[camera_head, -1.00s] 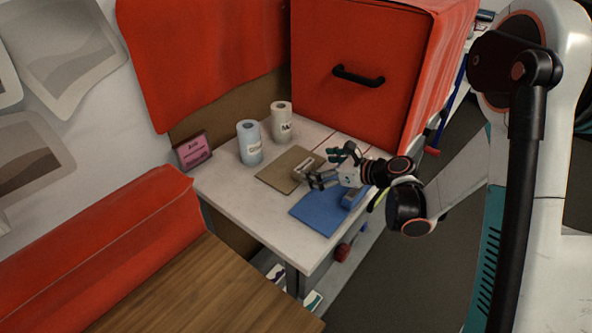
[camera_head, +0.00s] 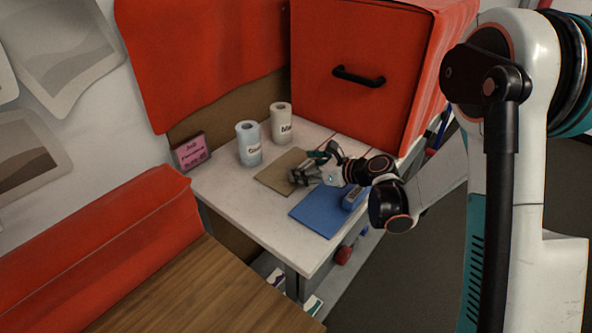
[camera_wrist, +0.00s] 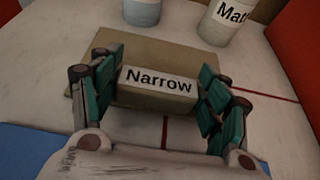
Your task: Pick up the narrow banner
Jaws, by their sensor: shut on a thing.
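The narrow banner is a tan block with a white label reading "Narrow" (camera_wrist: 145,100). In the wrist view it sits between the two teal-padded fingers of my gripper (camera_wrist: 160,90), which are shut on its ends. In the head view my gripper (camera_head: 306,174) is over the brown mat (camera_head: 272,181), and its fingers mostly hide the block. I cannot tell whether the block still touches the mat.
A blue mat (camera_head: 318,214) with a blue-grey block (camera_head: 352,198) lies to the front right. Two labelled rolls, one bluish (camera_head: 249,145) and one cream (camera_head: 281,124), stand behind. A pink sign (camera_head: 191,151) is at the left. A red cabinet (camera_head: 350,105) rises at the back.

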